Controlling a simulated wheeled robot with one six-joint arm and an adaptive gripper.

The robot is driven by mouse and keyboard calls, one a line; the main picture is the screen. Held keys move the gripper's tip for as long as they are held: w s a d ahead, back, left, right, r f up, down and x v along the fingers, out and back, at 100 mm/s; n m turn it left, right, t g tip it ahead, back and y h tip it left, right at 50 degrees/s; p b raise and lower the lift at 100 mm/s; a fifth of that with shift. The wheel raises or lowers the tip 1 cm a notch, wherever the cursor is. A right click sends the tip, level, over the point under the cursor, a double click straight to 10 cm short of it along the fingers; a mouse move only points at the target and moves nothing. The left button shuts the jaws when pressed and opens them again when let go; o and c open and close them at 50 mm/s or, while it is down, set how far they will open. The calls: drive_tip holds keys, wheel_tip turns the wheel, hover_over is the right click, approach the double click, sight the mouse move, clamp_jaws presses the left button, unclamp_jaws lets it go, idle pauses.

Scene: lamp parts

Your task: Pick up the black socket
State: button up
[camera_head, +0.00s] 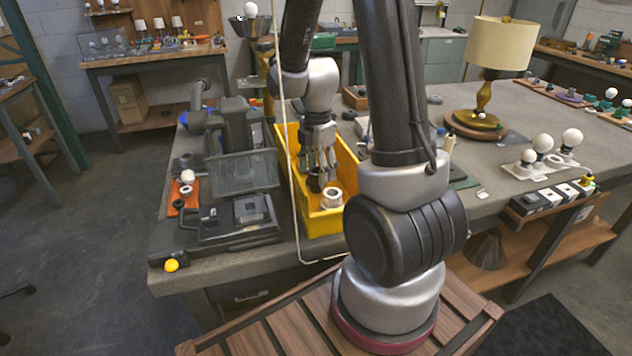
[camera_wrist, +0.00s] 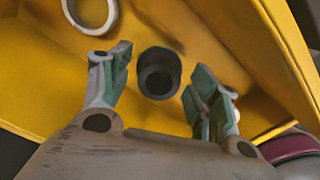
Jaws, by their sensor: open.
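The black socket (camera_wrist: 158,74) is a short dark cylinder with an open top inside the yellow bin (camera_wrist: 180,20). In the wrist view it lies between and a little beyond the two fingertips of my gripper (camera_wrist: 158,78). The fingers are apart, with a gap on both sides of the socket. In the head view my gripper (camera_head: 318,172) points down into the yellow bin (camera_head: 325,222), and a dark piece that looks like the socket (camera_head: 315,184) shows partly hidden below the fingers.
A white ring (camera_head: 332,197) lies in the same bin; it also shows in the wrist view (camera_wrist: 91,12). The bin walls stand close around my gripper. Left are a grey machine (camera_head: 235,150) and an orange tray (camera_head: 184,196). A lamp (camera_head: 490,70) stands at right.

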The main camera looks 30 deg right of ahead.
drive_tip(key=shift+f, duration=0.65)
drive_tip(key=c, duration=1.1)
drive_tip(key=shift+r, duration=0.15)
